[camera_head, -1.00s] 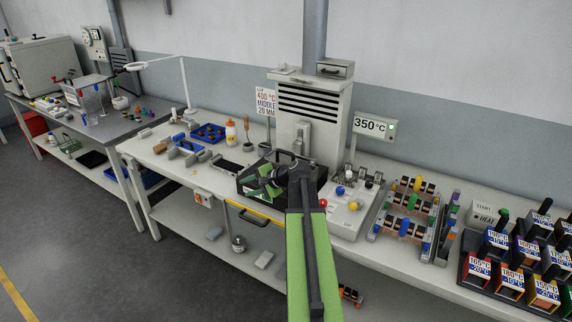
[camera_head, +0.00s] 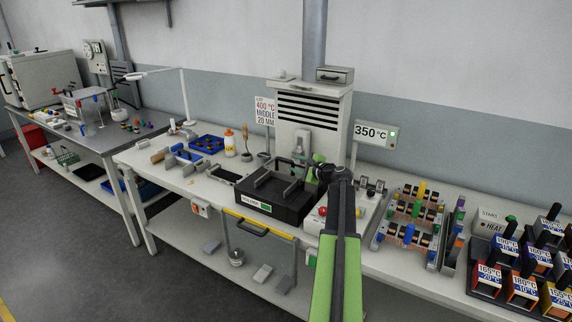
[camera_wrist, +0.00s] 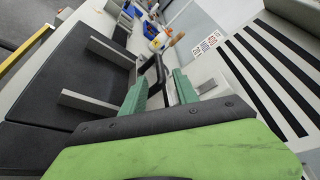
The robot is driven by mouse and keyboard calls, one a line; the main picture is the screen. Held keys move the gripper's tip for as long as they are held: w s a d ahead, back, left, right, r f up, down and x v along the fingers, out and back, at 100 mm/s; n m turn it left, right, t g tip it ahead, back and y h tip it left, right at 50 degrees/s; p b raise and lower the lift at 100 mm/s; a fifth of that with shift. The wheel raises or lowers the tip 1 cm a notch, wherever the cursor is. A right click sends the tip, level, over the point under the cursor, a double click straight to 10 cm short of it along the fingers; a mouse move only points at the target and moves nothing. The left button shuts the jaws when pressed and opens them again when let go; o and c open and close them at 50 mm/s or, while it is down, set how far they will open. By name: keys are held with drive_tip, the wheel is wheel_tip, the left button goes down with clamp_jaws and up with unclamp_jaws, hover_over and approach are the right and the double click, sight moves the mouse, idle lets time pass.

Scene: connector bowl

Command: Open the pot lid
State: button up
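The pot is a low black box (camera_head: 270,207) with a label on its front, on the bench before a grey slotted machine. Its dark lid carries raised grey bars, and in the wrist view the flat dark top (camera_wrist: 85,65) fills the left side. A black loop handle (camera_wrist: 152,70) stands at the top's far edge. My gripper (camera_head: 308,163) is over the pot's back right corner. In the wrist view its two green fingers (camera_wrist: 160,88) are apart, with the handle just beyond or between them; contact cannot be told.
The slotted machine (camera_head: 308,110) rises close behind the pot. A control box (camera_head: 336,212) with coloured knobs stands to the right, before a rack of coloured parts (camera_head: 412,218). A yellow bar with a black handle (camera_head: 255,226) lies along the bench front. Blue trays and bottles stand left.

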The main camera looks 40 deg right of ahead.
sight(288, 161)
drive_tip(key=b+x, duration=0.1)
drive_tip(key=x, duration=0.6)
drive_tip(key=shift+w, duration=0.15)
clamp_jaws()
idle(1.1)
